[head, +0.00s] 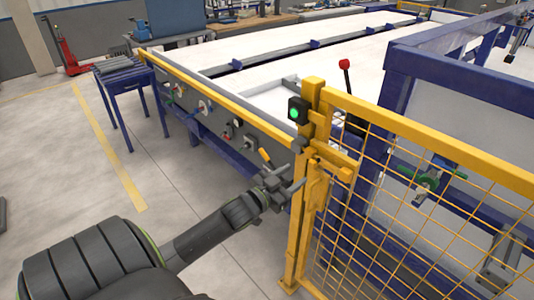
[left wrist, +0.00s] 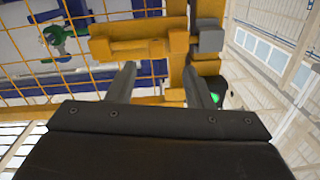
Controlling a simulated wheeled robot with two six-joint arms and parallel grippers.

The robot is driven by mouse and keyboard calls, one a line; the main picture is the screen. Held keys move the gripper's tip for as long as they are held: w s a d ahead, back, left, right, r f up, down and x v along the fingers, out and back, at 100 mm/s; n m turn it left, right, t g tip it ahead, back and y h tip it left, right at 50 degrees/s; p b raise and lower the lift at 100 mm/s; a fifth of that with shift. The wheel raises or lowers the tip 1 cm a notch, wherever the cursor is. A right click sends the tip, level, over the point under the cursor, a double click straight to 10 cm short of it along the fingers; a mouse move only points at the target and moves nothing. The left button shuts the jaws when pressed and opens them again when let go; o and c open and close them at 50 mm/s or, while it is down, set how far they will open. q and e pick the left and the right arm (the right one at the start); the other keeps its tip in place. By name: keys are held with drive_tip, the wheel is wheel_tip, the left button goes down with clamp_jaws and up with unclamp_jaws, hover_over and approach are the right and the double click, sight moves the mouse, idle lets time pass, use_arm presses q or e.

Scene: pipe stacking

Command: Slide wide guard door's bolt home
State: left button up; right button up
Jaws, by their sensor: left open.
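The wide guard door (head: 420,210) is a yellow frame with wire mesh, standing beside a yellow post (head: 296,235). Its yellow bolt assembly (head: 335,163) is at the upper corner by the post, and shows in the left wrist view (left wrist: 140,47) as a horizontal bar and blocks. A grey block (left wrist: 210,41) sits at the post end of it. My left gripper (head: 290,185) is open and empty, just in front of the post and below the bolt. In the left wrist view its two fingers (left wrist: 161,78) are apart, pointing towards the bolt. Contact cannot be told. My right gripper is out of view.
A box with a lit green lamp (head: 296,111) is on the post above the bolt. A conveyor bench with a yellow edge rail (head: 215,95) runs behind. A blue frame (head: 455,82) stands behind the door. The floor (head: 190,180) left of the post is clear.

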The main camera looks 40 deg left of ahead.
use_arm(q)
drive_tip(key=s+b, duration=0.3)
drive_tip(key=s, duration=0.6)
drive_tip(key=shift+a+b, duration=0.3)
drive_tip(key=shift+b, duration=0.1)
drive_tip(key=shift+s, duration=0.1)
